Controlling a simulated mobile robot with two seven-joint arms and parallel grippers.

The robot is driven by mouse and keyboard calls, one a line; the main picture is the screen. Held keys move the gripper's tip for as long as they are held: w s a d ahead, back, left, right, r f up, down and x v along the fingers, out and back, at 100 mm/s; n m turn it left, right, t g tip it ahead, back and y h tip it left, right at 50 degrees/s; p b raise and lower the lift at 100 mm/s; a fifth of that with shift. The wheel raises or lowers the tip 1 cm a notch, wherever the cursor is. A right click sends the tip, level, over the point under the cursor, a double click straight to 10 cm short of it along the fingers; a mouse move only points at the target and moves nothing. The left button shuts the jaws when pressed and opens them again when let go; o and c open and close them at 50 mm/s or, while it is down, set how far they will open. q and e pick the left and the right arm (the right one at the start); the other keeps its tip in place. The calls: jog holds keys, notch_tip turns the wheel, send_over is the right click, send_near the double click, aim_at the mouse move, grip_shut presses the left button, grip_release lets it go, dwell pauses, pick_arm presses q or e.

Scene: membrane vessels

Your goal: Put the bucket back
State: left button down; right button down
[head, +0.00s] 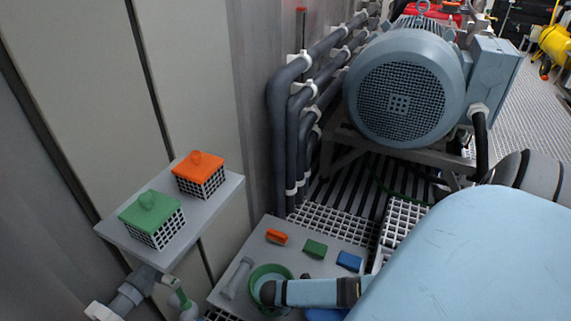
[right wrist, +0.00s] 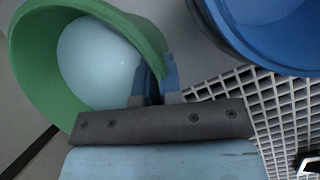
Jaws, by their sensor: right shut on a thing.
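A green bucket (head: 256,276) is at the front of a grey panel in the head view. It also shows large at the upper left of the right wrist view (right wrist: 27,62), open side visible. My right gripper (right wrist: 158,82) is shut on the bucket's rim, with its fingers at the right side of the wall. A pale blue rounded thing (right wrist: 98,62) shows inside the bucket. I cannot tell whether the bucket rests on the panel or is slightly raised. My left gripper is not in view.
A blue bucket (right wrist: 268,35) is close on the right; my arm mostly hides it in the head view. Orange (head: 276,237), green (head: 315,248) and blue (head: 349,261) blocks and a grey tube (head: 237,278) lie on the grey panel (head: 257,251). A shelf (head: 202,213) holds two lidded baskets.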

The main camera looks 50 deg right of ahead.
jog(key=c, duration=1.6)
grip_release()
jog(key=shift+f, duration=0.1)
jog(key=o, duration=0.3)
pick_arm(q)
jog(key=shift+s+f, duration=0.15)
